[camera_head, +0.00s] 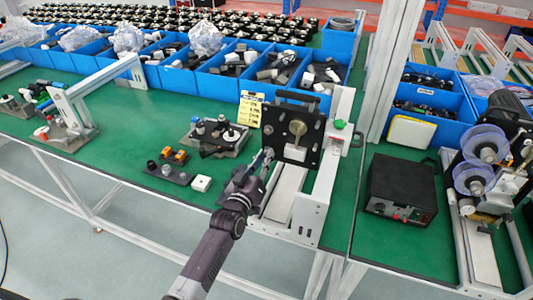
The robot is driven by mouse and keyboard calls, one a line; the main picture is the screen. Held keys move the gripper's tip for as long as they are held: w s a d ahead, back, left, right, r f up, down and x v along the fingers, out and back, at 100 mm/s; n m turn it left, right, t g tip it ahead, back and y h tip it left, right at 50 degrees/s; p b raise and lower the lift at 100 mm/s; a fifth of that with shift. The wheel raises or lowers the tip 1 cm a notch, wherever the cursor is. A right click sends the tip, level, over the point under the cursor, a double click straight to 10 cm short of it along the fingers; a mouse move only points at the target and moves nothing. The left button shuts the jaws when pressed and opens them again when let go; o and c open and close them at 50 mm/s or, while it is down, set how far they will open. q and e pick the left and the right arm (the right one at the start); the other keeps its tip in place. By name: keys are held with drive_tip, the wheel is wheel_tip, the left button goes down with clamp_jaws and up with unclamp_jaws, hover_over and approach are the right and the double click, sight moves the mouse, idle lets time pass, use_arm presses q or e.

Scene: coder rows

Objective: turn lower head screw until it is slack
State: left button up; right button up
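A black square plate (312,133) stands upright on a white-framed fixture (325,170) on the green bench. A brass-coloured round part (298,127) sits at its middle, with a pale block (295,152) below it. Small round screw-like parts show near the plate's lower left edge. I cannot tell which of them is the lower head screw. My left gripper (264,157) reaches up from below to that lower left corner. Its fingertips are at or very near the plate's edge and are too small to tell open from shut. My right gripper is not in view.
A yellow label card (251,108) stands just left of the plate. Blue bins (178,78) line the back. A black box (402,185) stands right.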

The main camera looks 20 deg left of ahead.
use_arm(q)
drive_tip(key=shift+o, duration=1.3)
drive_tip(key=m+p, duration=0.1)
drive_tip(key=m, duration=0.8)
drive_tip(key=shift+m, duration=0.4)
drive_tip(key=shift+c, duration=0.5)
